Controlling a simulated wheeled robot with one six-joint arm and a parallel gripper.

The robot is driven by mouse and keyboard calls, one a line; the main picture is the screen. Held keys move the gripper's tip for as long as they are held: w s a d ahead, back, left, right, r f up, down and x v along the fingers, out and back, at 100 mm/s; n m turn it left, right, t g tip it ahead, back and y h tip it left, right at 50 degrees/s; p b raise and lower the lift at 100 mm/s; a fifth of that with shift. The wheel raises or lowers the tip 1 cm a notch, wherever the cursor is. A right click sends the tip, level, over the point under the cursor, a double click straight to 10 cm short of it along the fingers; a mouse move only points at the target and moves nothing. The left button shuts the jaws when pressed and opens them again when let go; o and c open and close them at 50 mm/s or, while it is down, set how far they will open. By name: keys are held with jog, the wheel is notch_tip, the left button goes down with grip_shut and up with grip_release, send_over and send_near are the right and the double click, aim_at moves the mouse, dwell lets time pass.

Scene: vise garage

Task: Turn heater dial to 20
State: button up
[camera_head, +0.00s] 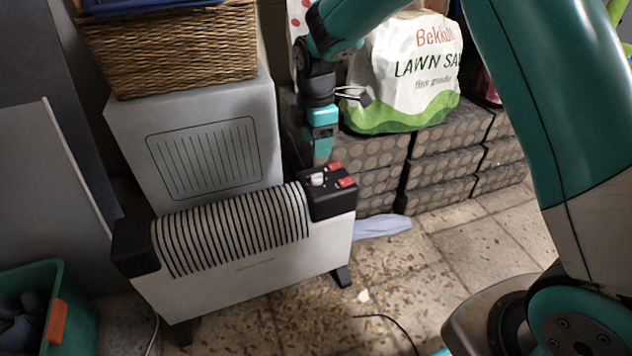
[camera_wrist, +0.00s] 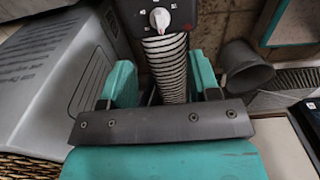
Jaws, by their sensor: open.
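The heater (camera_head: 250,274) is a white convector with a black slatted top, standing on the floor. Its black control panel (camera_head: 333,204) is at the right end of the top, with a white dial (camera_head: 317,180) and red switches (camera_head: 346,182). My gripper (camera_head: 321,152) points down just above and behind the panel. In the wrist view the white dial (camera_wrist: 160,18) sits near the top edge, beyond the teal fingers of my gripper (camera_wrist: 162,82). The fingers are apart and empty, with the slatted top below them. The dial's number setting is too small to read.
A grey box (camera_head: 205,145) with a wicker basket (camera_head: 172,45) on it stands behind the heater. Stacked patterned blocks (camera_head: 440,165) carry a lawn sand bag (camera_head: 405,75) at the right. A green crate (camera_head: 75,310) is at lower left. Open floor lies in front.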

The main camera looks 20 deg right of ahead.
aim_at(316, 174)
notch_tip(316, 174, down, 10)
jog(key=b, duration=0.4)
jog(key=shift+r, duration=0.2)
jog(key=c, duration=0.9)
